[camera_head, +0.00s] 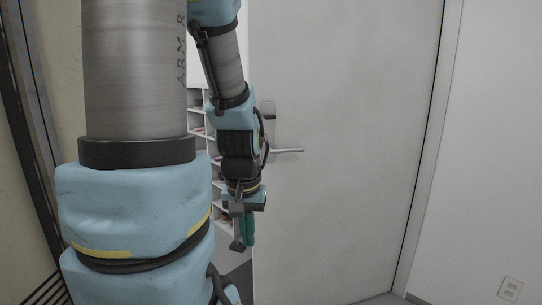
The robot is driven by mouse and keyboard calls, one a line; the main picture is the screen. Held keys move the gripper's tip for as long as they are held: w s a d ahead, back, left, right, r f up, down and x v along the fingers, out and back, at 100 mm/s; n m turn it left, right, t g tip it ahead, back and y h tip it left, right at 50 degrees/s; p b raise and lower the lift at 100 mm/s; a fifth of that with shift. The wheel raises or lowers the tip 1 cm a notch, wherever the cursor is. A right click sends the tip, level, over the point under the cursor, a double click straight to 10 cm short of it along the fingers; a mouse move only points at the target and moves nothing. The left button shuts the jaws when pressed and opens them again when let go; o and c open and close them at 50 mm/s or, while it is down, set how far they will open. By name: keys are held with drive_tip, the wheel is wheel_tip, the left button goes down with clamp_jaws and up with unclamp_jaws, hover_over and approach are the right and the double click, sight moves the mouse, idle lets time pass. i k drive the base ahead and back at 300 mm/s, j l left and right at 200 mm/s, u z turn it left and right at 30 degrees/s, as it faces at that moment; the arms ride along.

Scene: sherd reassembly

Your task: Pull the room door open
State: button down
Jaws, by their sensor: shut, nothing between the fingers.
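The room door (345,180) is a plain pale grey panel filling the middle and right of the view. It stands partly open: left of its free edge a gap shows the space beyond. My gripper (243,243) hangs fingers down, below and left of the handle, beside the door's free edge. It is shut and empty, apart from the handle. Whether it touches the door edge I cannot tell.
Through the gap, a white shelf (197,118) with small items and a dark floor show, partly hidden by my arm. A white wall (490,150) with an outlet plate (510,289) is at right. A dark-edged frame (30,110) stands at far left.

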sight(349, 84)
drive_tip(key=i+j+z, duration=0.1)
drive_tip(key=i+j, duration=0.25)
drive_tip(key=i+j+z, duration=0.1)
drive_tip(key=i+j, duration=0.25)
drive_tip(key=i+j+z, duration=0.1)
drive_tip(key=i+j, duration=0.3)
drive_tip(key=i+j+z, duration=0.1)
drive_tip(key=i+j, duration=0.3)
drive_tip(key=i+j+z, duration=0.1)
drive_tip(key=i+j, duration=0.25)
drive_tip(key=i+j+z, duration=0.1)
drive_tip(key=i+j, duration=0.2)
drive_tip(key=j, duration=0.3)
drive_tip(key=i+j+z, duration=0.1)
drive_tip(key=i+j, duration=0.25)
drive_tip(key=j, duration=0.15)
